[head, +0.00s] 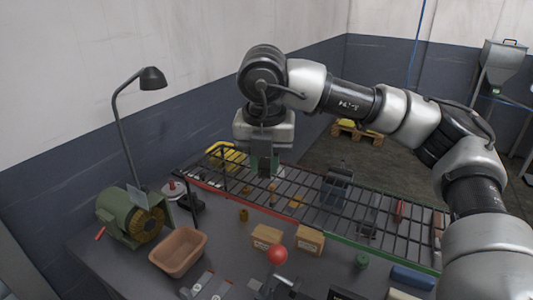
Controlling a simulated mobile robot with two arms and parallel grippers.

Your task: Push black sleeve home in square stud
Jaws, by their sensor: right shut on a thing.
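My right gripper (265,168) points down over the far left part of the wire rack. It is shut on a small dark thing, mostly hidden by the gripper, and I cannot tell whether this is the black sleeve. I cannot pick out the square stud in this view. Whether the held thing touches anything below it is also unclear. My left gripper is not in view.
The wire rack (318,219) spans the back of the dark table (112,262). In front stand a green motor (122,214), a lamp (126,124), a terracotta bin (178,250), small cardboard boxes (310,240) and a red ball (277,254). A grey bin (337,187) stands at the rack.

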